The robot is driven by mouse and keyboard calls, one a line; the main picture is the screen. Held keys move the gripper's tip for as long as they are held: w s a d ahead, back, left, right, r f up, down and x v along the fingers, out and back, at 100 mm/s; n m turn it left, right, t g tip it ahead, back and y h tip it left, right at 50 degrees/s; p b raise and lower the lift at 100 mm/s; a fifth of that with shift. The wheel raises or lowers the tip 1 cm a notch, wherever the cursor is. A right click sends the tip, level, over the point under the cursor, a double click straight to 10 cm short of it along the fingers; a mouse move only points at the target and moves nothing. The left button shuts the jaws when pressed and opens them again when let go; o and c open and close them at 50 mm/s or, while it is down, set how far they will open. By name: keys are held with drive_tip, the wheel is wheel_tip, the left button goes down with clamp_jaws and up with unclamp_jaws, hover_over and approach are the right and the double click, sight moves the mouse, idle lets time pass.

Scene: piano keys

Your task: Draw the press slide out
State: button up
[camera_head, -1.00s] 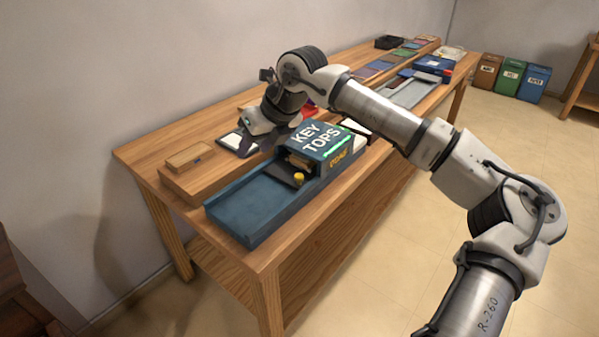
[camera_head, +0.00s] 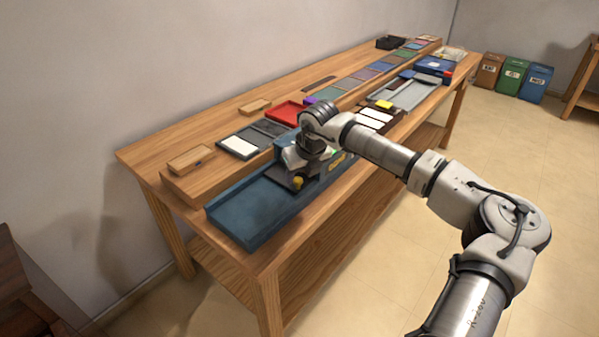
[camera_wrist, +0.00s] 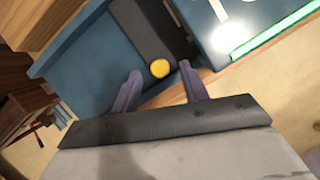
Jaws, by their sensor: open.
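The press is a long blue box (camera_head: 245,212) at the bench's near edge, with an open bed at its left end. Its dark slide (camera_wrist: 150,28) carries a round yellow knob (camera_wrist: 160,68); the knob also shows in the head view (camera_head: 297,183). My gripper (camera_wrist: 160,72) is open over the slide. In the wrist view its two fingertips lie to either side of the knob, without visible contact. I cannot tell how far the tips are above it. My wrist hides most of the press housing in the head view.
A wooden block (camera_head: 190,158), a dark tray with a white card (camera_head: 238,145) and a red tray (camera_head: 286,114) stand behind the press. White key tops (camera_head: 372,118) lie to its right. The open bed's left end is clear.

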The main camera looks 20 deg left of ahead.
drive_tip(key=shift+x, duration=0.8)
drive_tip(key=shift+c, duration=0.4)
clamp_jaws()
